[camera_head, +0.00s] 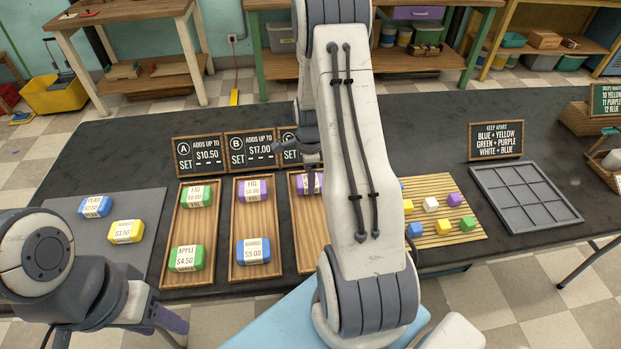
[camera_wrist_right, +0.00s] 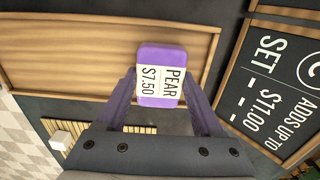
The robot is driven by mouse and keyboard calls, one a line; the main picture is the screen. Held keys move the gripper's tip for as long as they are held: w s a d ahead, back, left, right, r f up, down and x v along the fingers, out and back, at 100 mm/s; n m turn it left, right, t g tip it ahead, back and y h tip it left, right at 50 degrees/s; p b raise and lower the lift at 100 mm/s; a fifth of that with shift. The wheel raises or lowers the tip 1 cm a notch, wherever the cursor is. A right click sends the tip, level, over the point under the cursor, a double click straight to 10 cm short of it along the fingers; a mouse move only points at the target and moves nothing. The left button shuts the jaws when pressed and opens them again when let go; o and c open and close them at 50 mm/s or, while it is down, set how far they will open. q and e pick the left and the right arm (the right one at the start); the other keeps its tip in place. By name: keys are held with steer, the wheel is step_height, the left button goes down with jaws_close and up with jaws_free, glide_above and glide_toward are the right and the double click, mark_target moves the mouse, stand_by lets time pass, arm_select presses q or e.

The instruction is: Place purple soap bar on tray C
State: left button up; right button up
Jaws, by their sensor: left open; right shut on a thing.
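The purple soap bar (camera_wrist_right: 157,75), labelled PEAR $7.50, is between the fingers of my right gripper (camera_wrist_right: 162,100), which is shut on it. In the head view the bar (camera_head: 308,184) is at the far end of the third wooden tray, tray C (camera_head: 308,232). I cannot tell whether it touches the tray. Tray C (camera_wrist_right: 60,50) also shows behind the bar in the right wrist view, beside the board marked C (camera_wrist_right: 284,85), $11.00. My right arm hides much of tray C in the head view. My left gripper (camera_head: 170,328) is open and empty at the lower left.
Tray A (camera_head: 186,228) holds two green bars; tray B (camera_head: 249,222) holds a purple and a blue bar. A grey mat (camera_head: 150,205) at left carries a blue and a yellow bar. Right of my arm are a slatted board (camera_head: 447,190) with coloured cubes and an empty grey grid tray (camera_head: 520,200).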

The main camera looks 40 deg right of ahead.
steer(key=shift+f, duration=0.25)
steer(key=shift+f, duration=0.15)
steer(key=o, duration=1.5)
steer(key=shift+c, duration=0.2)
